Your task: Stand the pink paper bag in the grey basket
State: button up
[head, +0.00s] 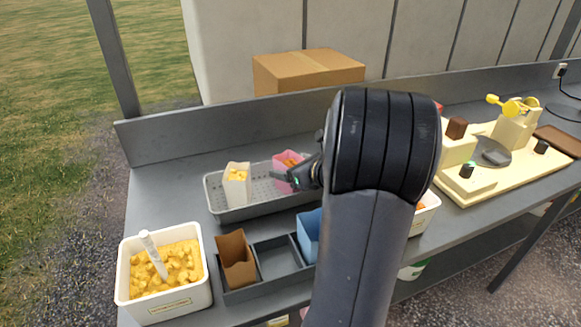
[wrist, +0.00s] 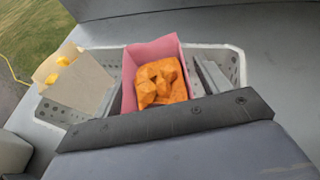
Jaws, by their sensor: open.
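The pink paper bag (head: 279,163) stands in the right part of the grey basket (head: 262,208) and holds orange pieces. The wrist view shows the bag's pink wall (wrist: 153,48) upright inside the basket (wrist: 236,68). My gripper (head: 284,177) is open at the bag. In the wrist view my gripper (wrist: 160,86) has one finger on each side of the bag. Whether the fingers touch the bag I cannot tell. The bag's bottom is hidden.
A cream bag (head: 236,190) with yellow pieces stands left in the basket. In front are a brown bag (head: 237,262) and a blue bag (head: 309,236) in a dark divided tray (head: 277,257). A white tub (head: 205,250) of yellow pieces stands front left. A cardboard box (head: 300,70) is behind.

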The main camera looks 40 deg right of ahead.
jog(key=shift+s+r, duration=0.25)
jog(key=shift+r, duration=0.05)
jog(key=p+v, duration=0.1)
jog(key=v, duration=1)
jog(key=shift+s, duration=0.25)
jog(key=shift+w+f, duration=0.1)
jog(key=b+x, duration=0.1)
jog(key=x, duration=1.1)
jog(key=shift+r+p, duration=0.3)
jog(key=shift+r, duration=0.55)
jog(key=shift+f, duration=0.1)
